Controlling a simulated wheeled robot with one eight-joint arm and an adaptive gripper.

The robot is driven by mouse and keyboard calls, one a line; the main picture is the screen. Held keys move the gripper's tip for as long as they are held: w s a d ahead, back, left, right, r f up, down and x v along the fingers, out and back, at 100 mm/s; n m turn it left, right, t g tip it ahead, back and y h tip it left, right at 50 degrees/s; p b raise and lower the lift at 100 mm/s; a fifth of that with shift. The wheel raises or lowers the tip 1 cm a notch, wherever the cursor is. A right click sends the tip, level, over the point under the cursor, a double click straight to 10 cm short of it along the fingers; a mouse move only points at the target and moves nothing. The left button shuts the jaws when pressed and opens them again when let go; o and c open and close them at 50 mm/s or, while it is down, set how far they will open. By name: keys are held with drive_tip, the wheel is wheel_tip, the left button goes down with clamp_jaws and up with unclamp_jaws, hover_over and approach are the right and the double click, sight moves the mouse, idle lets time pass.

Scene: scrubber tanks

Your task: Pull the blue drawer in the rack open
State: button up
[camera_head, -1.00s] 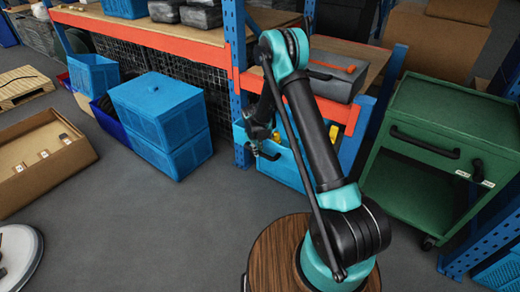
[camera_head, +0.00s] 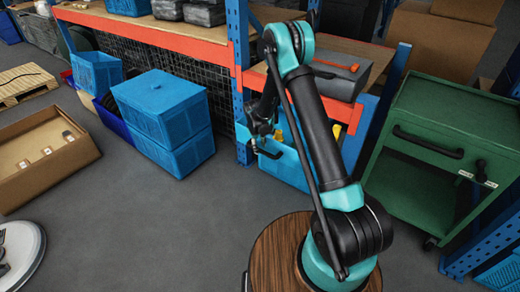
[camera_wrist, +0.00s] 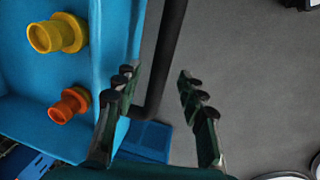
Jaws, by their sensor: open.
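The blue drawer (camera_head: 286,169) is in the low part of the rack, behind my arm in the head view. The wrist view shows its blue wall (camera_wrist: 117,35) close up, with a yellow fitting (camera_wrist: 57,34) and an orange fitting (camera_wrist: 70,104) inside. A black bar handle (camera_wrist: 168,55) stands off the drawer's outer side. My gripper (camera_wrist: 160,105) is open, its fingers on either side of the handle, with gaps visible. The head view also shows my gripper (camera_head: 263,143) at the drawer's left end, partly hidden by my arm.
A green cabinet (camera_head: 440,125) stands right of the rack. Blue lidded crates (camera_head: 165,110) stand to the left, near an open cardboard box (camera_head: 40,160). A blue rack post (camera_head: 240,90) rises beside my gripper. The grey floor (camera_head: 150,225) in front is clear.

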wheel_tip(320, 180, up, 10)
drive_tip(key=s+a, duration=0.1)
drive_tip(key=shift+s, duration=0.3)
idle(0.3)
drive_tip(key=s+d+r+m+t, duration=0.1)
drive_tip(key=s+d+r+m, duration=0.4)
drive_tip(key=s+d+r, duration=0.9)
drive_tip(key=s+d+f+m, duration=0.1)
drive_tip(key=s+d+m, duration=0.2)
drive_tip(key=s, duration=0.7)
drive_tip(key=s+d+f+m+t+y, duration=0.1)
drive_tip(key=s+d+m, duration=0.1)
drive_tip(key=s, duration=0.8)
drive_tip(key=shift+s+d+m, duration=0.15)
drive_tip(key=shift+d+m, duration=0.25)
drive_tip(key=shift+d, duration=0.2)
